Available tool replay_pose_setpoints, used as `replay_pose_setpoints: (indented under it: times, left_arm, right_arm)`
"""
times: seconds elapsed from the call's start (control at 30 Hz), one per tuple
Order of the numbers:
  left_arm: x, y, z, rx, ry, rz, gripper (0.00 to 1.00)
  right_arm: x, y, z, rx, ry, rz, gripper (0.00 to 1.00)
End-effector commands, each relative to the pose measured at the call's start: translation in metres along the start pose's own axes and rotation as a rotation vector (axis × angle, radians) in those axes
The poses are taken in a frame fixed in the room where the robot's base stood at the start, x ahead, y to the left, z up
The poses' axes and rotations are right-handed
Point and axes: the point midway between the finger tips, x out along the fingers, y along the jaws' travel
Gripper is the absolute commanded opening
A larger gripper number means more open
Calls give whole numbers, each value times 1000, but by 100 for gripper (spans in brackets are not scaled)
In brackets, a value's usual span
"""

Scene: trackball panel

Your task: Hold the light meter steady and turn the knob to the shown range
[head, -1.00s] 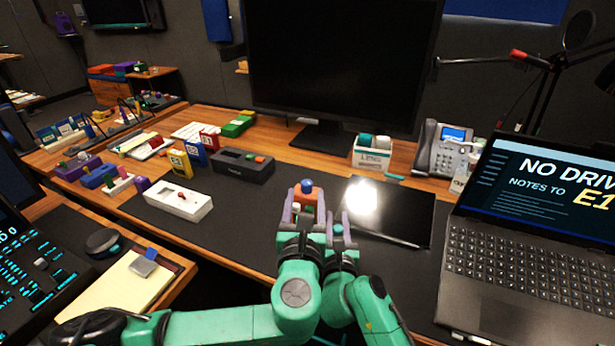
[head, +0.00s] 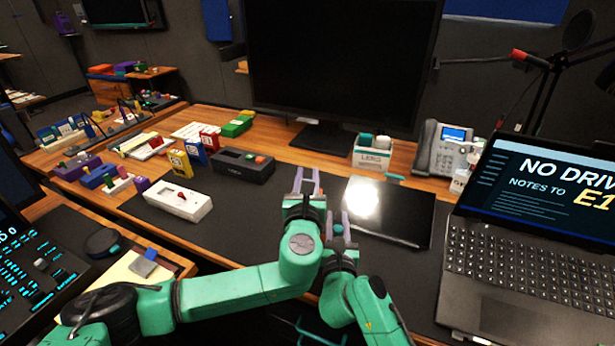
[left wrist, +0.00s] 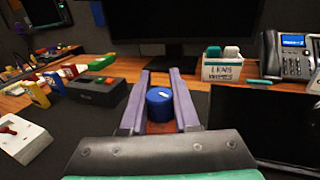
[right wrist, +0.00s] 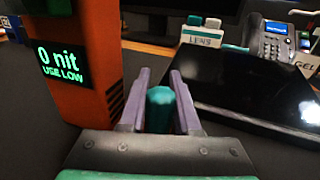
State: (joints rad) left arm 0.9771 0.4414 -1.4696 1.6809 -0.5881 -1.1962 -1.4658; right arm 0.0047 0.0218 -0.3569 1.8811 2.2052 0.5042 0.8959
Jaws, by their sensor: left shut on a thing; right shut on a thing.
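The light meter (right wrist: 85,60) is an orange upright body at the left of the right wrist view. Its green display (right wrist: 62,64) reads "0 nit USE LOW". A blue knob (left wrist: 159,104) with a short white mark sits between the fingers of my left gripper (left wrist: 160,78), which is shut on it. Some orange shows just below the knob. In the head view my left gripper (head: 308,178) hides the meter and knob. My right gripper (right wrist: 158,80), lower and to the right in the head view (head: 337,222), is shut on a teal cylindrical grip (right wrist: 160,108) beside the meter.
A dark flat tablet (head: 390,210) lies close right of my grippers. A laptop (head: 530,220) is at the right, a monitor (head: 340,60) behind.

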Motion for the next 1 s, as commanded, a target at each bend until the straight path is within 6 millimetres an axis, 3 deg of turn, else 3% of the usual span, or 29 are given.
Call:
replay_pose_setpoints:
  times: [0.37, 1.0]
  left_arm:
    - [0, -2, -1, 0, 2, -117, 0]
    - [-6, -21, 2, -8, -4, -685, 0]
  right_arm:
    - [0, 0, -1, -1, 1, -1, 0]
    - [0, 0, -1, 0, 2, -1, 0]
